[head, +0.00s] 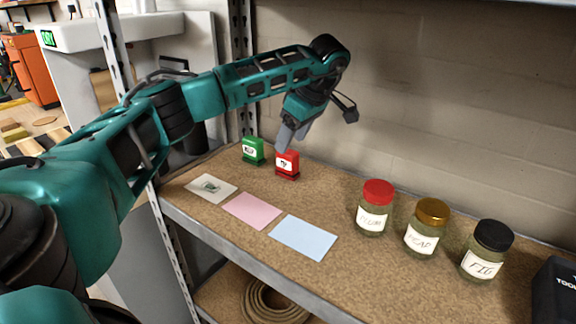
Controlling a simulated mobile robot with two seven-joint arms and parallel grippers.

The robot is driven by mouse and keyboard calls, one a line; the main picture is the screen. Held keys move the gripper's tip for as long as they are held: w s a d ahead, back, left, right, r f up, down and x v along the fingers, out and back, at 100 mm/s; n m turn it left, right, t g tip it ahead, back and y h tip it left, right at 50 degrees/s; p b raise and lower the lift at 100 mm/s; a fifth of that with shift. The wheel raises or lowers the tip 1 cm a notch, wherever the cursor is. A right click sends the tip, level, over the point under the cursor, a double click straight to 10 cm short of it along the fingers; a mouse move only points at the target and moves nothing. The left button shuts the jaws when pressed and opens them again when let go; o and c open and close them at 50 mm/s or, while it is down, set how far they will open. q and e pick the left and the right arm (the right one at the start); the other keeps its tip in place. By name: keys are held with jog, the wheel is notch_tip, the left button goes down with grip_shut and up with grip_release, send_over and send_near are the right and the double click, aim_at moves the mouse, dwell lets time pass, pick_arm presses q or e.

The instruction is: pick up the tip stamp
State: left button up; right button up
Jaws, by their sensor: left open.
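The tip stamp is a small red block (287,166) with a white label, standing upright near the back of the shelf board. The label's word is small and hard to read. My left gripper (291,139) points down right at the red stamp, its grey fingers open. Its fingertips overlap the stamp's top edge in the head view; I cannot tell whether they touch it or are around it. A green stamp (252,151) with a white label stands just left of the red one. My right gripper is not in view.
Jars with red (373,208), gold (427,228) and black lids (486,251) stand right, beside a dark box (555,290). A block wall is behind.

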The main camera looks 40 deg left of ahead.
aim_at(285, 158)
pick_arm(q)
jog(key=x, duration=0.7)
jog(key=shift+w+f, duration=0.15)
jog(key=shift+f, duration=0.05)
jog(key=shift+c, duration=0.3)
